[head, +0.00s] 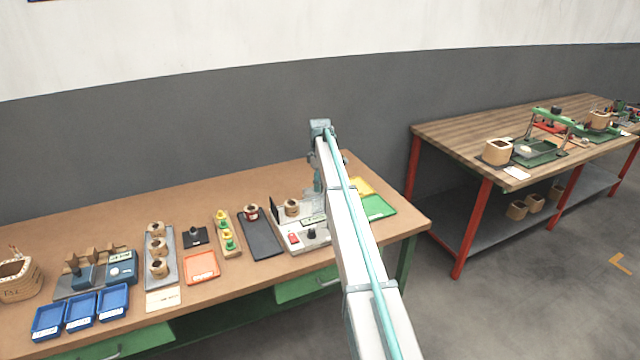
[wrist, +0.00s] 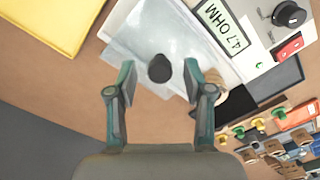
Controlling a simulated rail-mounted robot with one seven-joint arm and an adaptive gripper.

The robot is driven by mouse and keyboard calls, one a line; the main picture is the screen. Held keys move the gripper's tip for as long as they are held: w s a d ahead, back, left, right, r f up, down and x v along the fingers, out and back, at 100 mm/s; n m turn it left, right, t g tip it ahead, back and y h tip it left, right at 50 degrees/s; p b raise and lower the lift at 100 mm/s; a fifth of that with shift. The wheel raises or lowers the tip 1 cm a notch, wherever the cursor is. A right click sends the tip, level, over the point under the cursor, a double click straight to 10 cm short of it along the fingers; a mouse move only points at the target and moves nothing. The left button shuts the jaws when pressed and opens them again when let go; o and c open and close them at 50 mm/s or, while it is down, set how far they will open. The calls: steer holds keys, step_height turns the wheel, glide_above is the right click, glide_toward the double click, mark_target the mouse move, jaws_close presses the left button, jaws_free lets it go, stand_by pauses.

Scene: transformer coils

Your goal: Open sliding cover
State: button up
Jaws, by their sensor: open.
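The sliding cover (wrist: 140,28) is a clear, glossy plate on a pale tester (wrist: 262,55), beside its "4.7 OHM" display (wrist: 222,25). A dark round knob (wrist: 159,68) stands on the cover. My gripper (wrist: 160,64) is open. Its two fingers are on either side of the knob, with visible gaps, and touch neither side in the picture. I cannot tell how far the fingertips are above the cover.
A yellow tray (wrist: 45,30) and a green tray (head: 378,207) lie right of the tester in the head view. A black tray (head: 259,235) with a coil lies left of it. A red switch (wrist: 287,47) and a black dial (wrist: 289,14) are on the tester.

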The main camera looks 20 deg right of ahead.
step_height(320, 180, up, 12)
stand_by(0.6)
steer(key=s+a+f+m+g+p, duration=0.1)
steer(key=s+a+f+m+g, duration=0.2)
steer(key=s+f, duration=1.2)
steer(key=s+a+f+m+h, duration=0.1)
steer(key=s+a+f+m, duration=0.3)
steer(key=s+f, duration=1.2)
steer(key=s+a+f+m+g+p, duration=0.15)
steer(key=s+a+f, duration=0.35)
steer(key=s+f, duration=1)
steer(key=s+a+f, duration=0.1)
steer(key=s+f, duration=0.1)
steer(key=s, duration=0.8)
steer(key=s+a+f+m+g+b, duration=0.1)
steer(key=s+a+f, duration=0.1)
steer(key=s, duration=0.9)
steer(key=s+a+f+m+g+y+b, duration=0.1)
steer(key=s+f, duration=0.3)
steer(key=s, duration=0.7)
steer(key=shift+a, duration=0.3)
